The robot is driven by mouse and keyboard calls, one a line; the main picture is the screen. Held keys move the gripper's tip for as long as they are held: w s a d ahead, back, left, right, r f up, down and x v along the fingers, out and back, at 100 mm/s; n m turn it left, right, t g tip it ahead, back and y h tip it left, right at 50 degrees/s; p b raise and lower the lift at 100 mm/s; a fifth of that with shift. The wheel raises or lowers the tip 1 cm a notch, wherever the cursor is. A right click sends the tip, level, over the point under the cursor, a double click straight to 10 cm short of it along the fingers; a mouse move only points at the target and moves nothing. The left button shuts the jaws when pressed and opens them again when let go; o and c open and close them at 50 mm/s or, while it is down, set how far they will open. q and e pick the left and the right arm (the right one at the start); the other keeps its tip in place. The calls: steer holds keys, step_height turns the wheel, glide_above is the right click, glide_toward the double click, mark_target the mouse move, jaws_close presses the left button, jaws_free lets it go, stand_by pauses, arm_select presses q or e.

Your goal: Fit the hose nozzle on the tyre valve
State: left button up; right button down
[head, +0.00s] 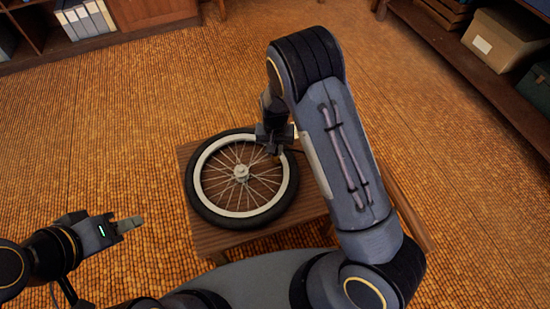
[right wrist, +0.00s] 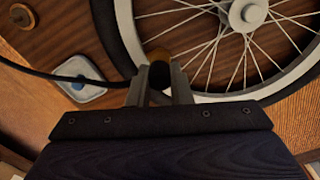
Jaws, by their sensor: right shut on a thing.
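A spoked wheel with a black tyre (head: 203,205) and pale rim lies flat on a low wooden table (head: 215,243). It also fills the top of the right wrist view (right wrist: 205,98). My right gripper (head: 276,147) is over the wheel's upper right edge. In the right wrist view its fingers (right wrist: 160,88) are shut on the dark hose nozzle (right wrist: 160,72), which has a brownish round end near the tyre and rim. A black hose (right wrist: 55,74) runs left from it. I cannot make out the tyre valve. My left gripper (head: 130,224) is left of the table, away from the wheel; its opening is unclear.
A white pad with a blue spot (right wrist: 80,88) lies on the table left of the nozzle, under the hose. A small round brown thing (right wrist: 22,16) is at the upper left. Shelves with a cardboard box (head: 505,38) stand at the far right. Floor around the table is clear.

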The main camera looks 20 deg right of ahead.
steer(key=c, duration=1.2)
jaws_free()
steer(key=shift+c, duration=0.2)
step_height(320, 180, up, 7)
steer(key=shift+f+p, duration=0.1)
steer(key=shift+p, duration=0.6)
steer(key=shift+r, duration=0.45)
